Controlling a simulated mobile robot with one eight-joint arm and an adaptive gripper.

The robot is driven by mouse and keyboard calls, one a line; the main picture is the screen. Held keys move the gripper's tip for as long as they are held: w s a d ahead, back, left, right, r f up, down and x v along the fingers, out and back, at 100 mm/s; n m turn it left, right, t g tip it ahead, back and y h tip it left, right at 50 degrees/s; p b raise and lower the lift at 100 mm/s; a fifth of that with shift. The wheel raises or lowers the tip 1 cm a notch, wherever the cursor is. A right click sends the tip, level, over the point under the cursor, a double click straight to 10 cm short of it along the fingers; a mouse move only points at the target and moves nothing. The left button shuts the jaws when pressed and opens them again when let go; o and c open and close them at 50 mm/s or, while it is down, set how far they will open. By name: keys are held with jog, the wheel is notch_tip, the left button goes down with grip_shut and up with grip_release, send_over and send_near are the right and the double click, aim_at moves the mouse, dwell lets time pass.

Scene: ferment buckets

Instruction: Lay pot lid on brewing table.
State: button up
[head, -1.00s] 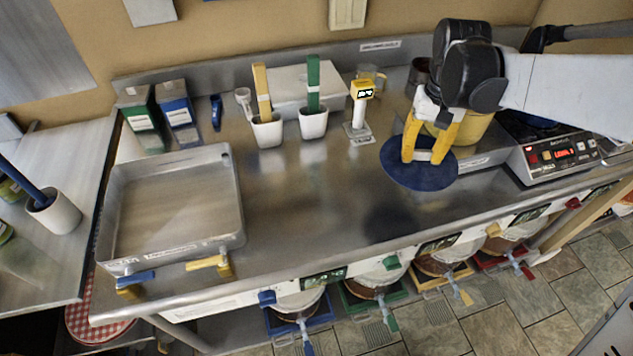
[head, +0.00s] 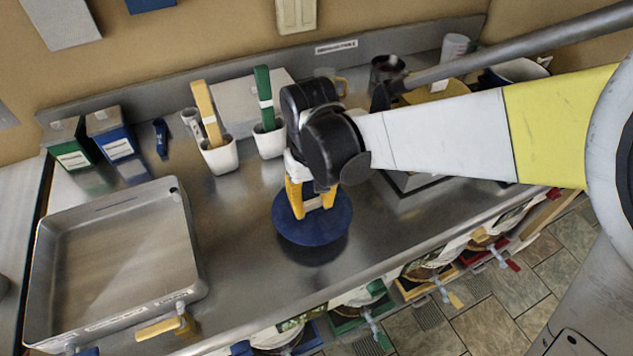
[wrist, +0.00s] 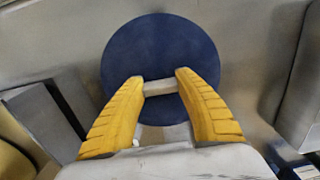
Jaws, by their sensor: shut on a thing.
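The pot lid (head: 318,232) is a dark blue disc with a pale bar handle. My gripper (head: 312,208) has yellow fingers and is shut on that handle, above the brewing table (head: 245,265). In the wrist view the lid (wrist: 160,50) lies flat beyond the fingers, with the handle between the fingertips (wrist: 160,88). A dark patch shows on the steel just below the lid in the head view. I cannot tell the exact gap between lid and table. My arm hides part of the table behind the gripper.
A steel tray (head: 115,260) stands on the left of the table. White holders with a yellow-handled tool (head: 207,115) and a green-handled tool (head: 264,95) stand behind the lid. A yellow pot (head: 440,92) is at the back right. Bare steel lies between tray and lid.

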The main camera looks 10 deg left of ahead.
aim_at(311, 210)
jog(key=shift+s+a+f, duration=0.1)
jog(key=shift+s+f, duration=0.05)
jog(key=shift+f, duration=0.05)
notch_tip(311, 210, down, 4)
jog(key=shift+f+b, duration=0.1)
jog(key=shift+b, duration=1.1)
jog(key=shift+r, duration=0.2)
jog(key=o, duration=1.3)
jog(key=shift+f, duration=0.1)
